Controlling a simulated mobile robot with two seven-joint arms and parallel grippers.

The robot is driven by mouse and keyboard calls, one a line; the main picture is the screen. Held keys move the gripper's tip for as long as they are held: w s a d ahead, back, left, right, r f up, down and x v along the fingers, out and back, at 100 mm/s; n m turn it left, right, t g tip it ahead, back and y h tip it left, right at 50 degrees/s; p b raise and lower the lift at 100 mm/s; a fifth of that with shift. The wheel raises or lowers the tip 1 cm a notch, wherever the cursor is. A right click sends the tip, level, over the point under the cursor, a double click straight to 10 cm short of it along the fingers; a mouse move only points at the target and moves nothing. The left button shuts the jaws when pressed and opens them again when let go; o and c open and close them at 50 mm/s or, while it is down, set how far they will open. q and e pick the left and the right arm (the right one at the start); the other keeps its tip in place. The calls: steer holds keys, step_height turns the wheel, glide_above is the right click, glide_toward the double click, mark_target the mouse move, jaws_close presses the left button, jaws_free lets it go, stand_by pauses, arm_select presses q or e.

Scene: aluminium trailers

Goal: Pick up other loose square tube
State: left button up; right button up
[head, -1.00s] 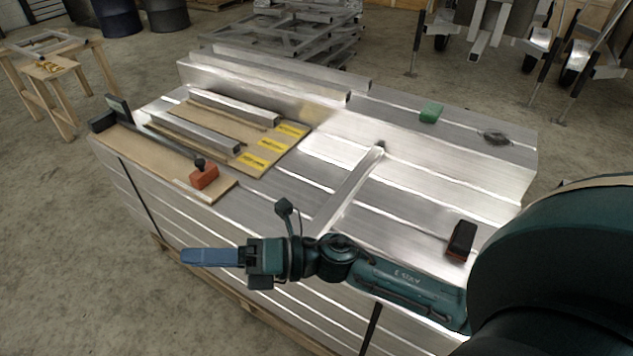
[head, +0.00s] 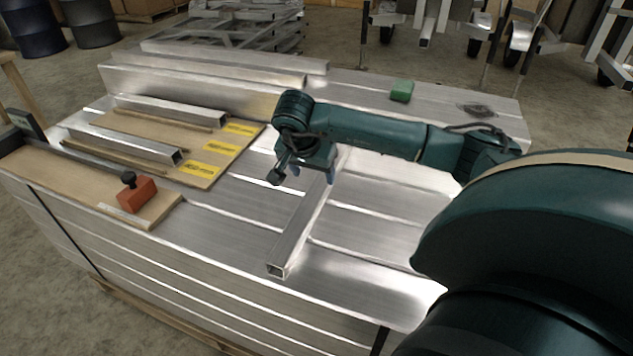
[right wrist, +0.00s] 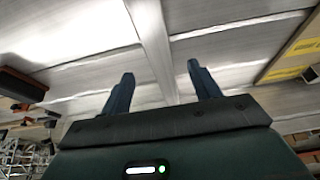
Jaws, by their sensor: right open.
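A loose square aluminium tube (head: 298,236) lies diagonally on the metal work surface in the head view, with its open near end toward the front edge. My right gripper (head: 311,175) is above the tube's far part, fingers pointing down. In the right wrist view the tube (right wrist: 152,40) runs between the two blue fingers of the open right gripper (right wrist: 160,85), apart from both. Two more square tubes, a front one (head: 125,144) and a rear one (head: 170,111), lie on a wooden board (head: 204,150) with yellow labels. My left gripper is not in view.
An orange-red block with a black knob (head: 137,194) sits on a wooden strip at the left. Longer aluminium profiles (head: 200,90) lie along the back. A green block (head: 402,91) is at the back right. The surface right of the loose tube is mostly clear.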

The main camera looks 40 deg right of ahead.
mark_target(318, 186)
steer(key=b+x, duration=0.1)
steer(key=x, duration=0.7)
steer(key=shift+d+r+b, duration=0.1)
steer(key=shift+d+b, duration=0.05)
steer(key=shift+b, duration=0.15)
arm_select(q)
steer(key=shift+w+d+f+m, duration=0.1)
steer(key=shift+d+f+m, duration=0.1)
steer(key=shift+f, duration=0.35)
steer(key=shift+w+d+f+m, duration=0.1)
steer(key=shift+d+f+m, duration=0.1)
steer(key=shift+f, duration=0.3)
arm_select(e)
steer(key=shift+r, duration=0.1)
jaws_close()
